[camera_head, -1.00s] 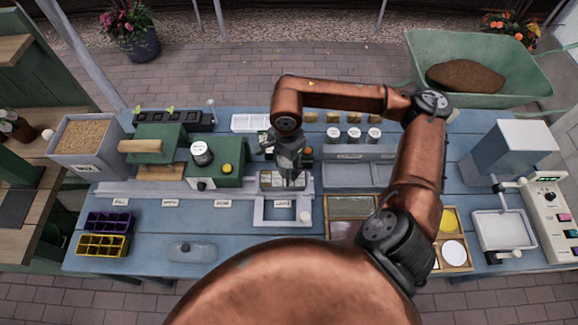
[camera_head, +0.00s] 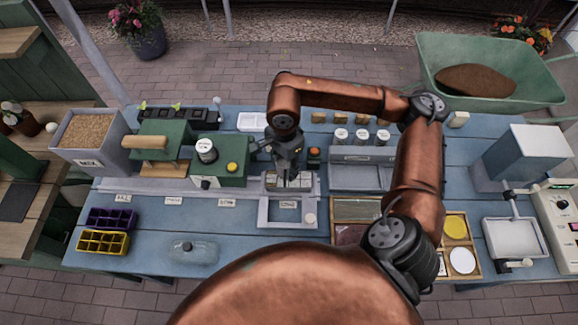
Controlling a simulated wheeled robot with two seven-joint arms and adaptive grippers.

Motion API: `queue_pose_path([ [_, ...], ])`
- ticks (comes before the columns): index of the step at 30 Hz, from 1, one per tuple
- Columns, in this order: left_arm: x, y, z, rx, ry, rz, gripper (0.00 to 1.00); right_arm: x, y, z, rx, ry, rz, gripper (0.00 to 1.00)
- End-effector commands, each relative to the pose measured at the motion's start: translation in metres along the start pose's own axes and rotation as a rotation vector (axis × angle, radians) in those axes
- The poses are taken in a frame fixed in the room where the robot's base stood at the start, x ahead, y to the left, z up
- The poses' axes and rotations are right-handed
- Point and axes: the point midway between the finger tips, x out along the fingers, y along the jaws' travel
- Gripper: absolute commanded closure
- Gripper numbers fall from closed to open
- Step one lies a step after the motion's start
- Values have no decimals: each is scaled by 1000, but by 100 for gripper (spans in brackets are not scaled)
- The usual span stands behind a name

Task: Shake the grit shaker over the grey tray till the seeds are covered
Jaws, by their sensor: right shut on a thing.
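My right gripper (camera_head: 289,173) points down over the grey tray (camera_head: 272,184) at the front of the bench station in the middle. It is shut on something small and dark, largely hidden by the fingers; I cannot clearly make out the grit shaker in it. The tray's cells show only in part beneath the gripper, so I cannot tell whether seeds or grit lie in them. My left gripper is not in view.
White-lidded jars (camera_head: 362,136) stand behind a grey rack right of the gripper. A green machine (camera_head: 216,166) stands close on the left. A wooden sectioned box (camera_head: 456,272) lies front right. A clear-looking dome (camera_head: 193,251) lies front left on the blue bench.

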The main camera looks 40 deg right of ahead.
Motion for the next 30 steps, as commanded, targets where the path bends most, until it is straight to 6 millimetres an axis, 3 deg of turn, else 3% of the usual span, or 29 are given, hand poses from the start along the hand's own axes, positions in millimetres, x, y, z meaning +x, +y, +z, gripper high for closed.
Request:
queue_pose_path([
  [9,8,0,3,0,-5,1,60,0,-22,22,-1,0,-1,90],
  [22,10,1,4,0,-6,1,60,0,0,0,0,0,0,90],
  [30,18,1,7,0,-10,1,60,1,-21,22,-2,-2,-2,90],
])
